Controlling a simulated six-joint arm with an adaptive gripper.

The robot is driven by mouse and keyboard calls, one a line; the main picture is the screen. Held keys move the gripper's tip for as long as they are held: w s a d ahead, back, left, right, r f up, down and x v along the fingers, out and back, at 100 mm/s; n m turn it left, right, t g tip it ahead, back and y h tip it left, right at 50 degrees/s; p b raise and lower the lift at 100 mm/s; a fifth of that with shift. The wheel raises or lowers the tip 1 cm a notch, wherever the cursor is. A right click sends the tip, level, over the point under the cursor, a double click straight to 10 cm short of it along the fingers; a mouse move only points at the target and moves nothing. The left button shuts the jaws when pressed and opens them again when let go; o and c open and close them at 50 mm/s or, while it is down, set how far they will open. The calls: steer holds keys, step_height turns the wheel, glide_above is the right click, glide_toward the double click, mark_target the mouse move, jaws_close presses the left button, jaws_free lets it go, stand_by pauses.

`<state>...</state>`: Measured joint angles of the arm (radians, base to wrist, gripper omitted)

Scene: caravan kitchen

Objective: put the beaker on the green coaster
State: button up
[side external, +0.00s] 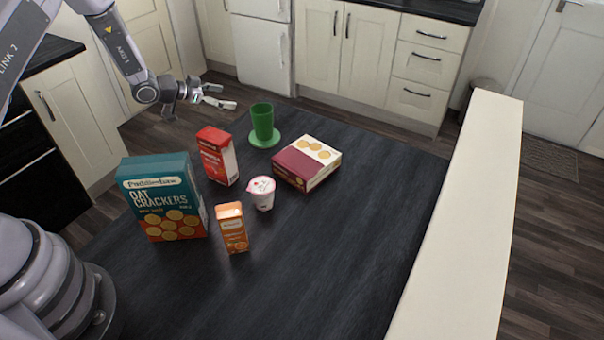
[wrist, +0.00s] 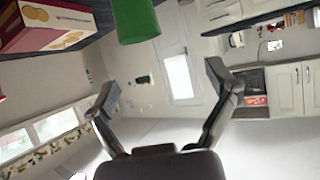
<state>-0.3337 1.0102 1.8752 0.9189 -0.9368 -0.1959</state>
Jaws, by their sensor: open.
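The green beaker (side external: 263,121) stands upright on the green coaster (side external: 257,141) near the far edge of the dark table in the side view. Part of the beaker (wrist: 134,20) also shows at the top of the wrist view; the coaster is not visible there. My gripper (side external: 226,96) is open and empty, to the left of the beaker and apart from it. In the wrist view the two fingers of my gripper (wrist: 163,85) are spread with nothing between them.
A red carton (side external: 218,157), an oat crackers box (side external: 163,197), an orange carton (side external: 232,228), a white-and-pink cup (side external: 261,193) and a maroon biscuit box (side external: 307,163) stand near the beaker. The right and front of the table (side external: 340,250) are clear.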

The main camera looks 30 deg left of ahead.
step_height(320, 180, up, 16)
steer(key=s+a+n+y, duration=0.1)
steer(key=s+a+y, duration=0.15)
steer(key=y, duration=0.25)
steer(key=s+d+r+n+g+y, duration=0.2)
steer(key=s+r+n+y, duration=0.1)
steer(key=s+r, duration=0.9)
steer(key=s+d+g+h, duration=0.1)
steer(key=s+d, duration=0.2)
steer(key=s, duration=0.9)
steer(key=s+d+n+g+h, duration=0.1)
steer(key=s+d+g, duration=0.1)
steer(key=s, duration=1.1)
steer(key=shift+s+d+n+g, duration=0.3)
steer(key=shift+d, duration=0.45)
